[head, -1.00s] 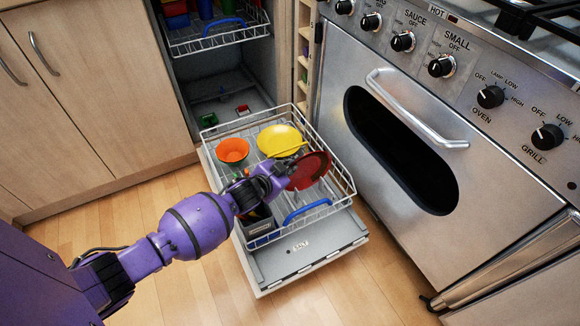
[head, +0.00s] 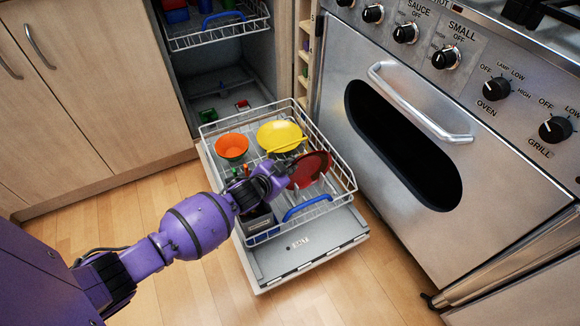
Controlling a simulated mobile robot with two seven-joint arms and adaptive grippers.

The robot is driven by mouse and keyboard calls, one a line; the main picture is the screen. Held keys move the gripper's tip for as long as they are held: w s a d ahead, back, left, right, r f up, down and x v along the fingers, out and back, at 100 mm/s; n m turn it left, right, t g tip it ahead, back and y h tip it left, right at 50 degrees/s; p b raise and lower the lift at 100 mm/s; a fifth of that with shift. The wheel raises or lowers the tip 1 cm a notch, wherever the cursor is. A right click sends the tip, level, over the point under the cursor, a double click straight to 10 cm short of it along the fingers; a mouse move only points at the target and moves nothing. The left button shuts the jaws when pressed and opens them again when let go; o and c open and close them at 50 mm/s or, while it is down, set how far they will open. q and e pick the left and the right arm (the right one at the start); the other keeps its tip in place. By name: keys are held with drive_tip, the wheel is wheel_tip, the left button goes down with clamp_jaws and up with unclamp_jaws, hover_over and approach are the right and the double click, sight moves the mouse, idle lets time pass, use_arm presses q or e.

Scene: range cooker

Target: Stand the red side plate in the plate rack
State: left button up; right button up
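The red side plate (head: 311,168) stands tilted over the right part of the pulled-out lower dishwasher rack (head: 344,178), which has wire sides. My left gripper (head: 284,179) reaches in from the left and meets the plate's left edge, appearing shut on it. The fingertips are small and partly hidden against the plate. I cannot tell whether the plate's lower edge touches the rack wires. My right gripper is not in view.
An orange bowl (head: 231,146) and a yellow dish (head: 280,134) sit at the rack's back. A grey basket (head: 258,222) is at its front left, with a blue handle (head: 307,208) on the front rim. The range cooker (head: 450,175) stands close on the right.

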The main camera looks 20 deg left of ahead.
use_arm(q)
drive_tip(key=o, duration=0.5)
drive_tip(key=shift+f, duration=0.15)
drive_tip(key=shift+s, duration=0.1)
drive_tip(key=shift+f, duration=0.1)
wheel_tip(320, 180, up, 10)
drive_tip(key=shift+r, duration=0.25)
